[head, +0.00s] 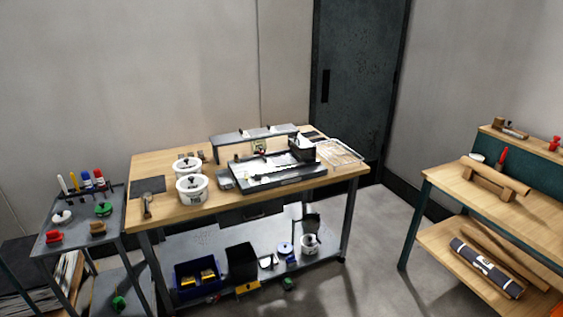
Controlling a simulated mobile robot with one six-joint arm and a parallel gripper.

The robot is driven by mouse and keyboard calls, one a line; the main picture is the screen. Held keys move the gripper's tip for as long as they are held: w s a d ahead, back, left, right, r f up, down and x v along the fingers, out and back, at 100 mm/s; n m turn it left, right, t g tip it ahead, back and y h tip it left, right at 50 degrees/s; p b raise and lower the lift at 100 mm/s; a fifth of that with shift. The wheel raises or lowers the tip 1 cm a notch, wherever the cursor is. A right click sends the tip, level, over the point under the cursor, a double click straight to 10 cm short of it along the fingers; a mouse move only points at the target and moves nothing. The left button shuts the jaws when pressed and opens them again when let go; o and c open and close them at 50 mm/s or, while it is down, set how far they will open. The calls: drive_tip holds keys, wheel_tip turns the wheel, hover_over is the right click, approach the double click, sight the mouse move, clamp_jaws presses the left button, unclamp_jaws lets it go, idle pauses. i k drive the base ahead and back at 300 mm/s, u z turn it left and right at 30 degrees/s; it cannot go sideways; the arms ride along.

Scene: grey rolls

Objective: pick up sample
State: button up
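My gripper is not in the head view. No thing is plainly marked as the sample, so I cannot tell which one it is. A dark grey roll (464,252) with a white label lies on the lower shelf of the right bench. A dark tray (290,181) with white sheet-like and small black items lies on the middle workbench (225,207). A clear shallow tray (341,154) with pale contents is at that bench's right end. Two white lidded pots (192,190) stand left of the dark tray.
A small grey side table (72,241) at the left carries markers and several coloured knobs. A blue bin (197,279) and a black bin (241,261) stand on the workbench's lower shelf. Open floor (375,240) lies between the workbench and the right bench (450,186).

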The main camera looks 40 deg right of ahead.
sight(286, 160)
drive_tip(key=i, duration=0.85)
drive_tip(key=u, duration=0.05)
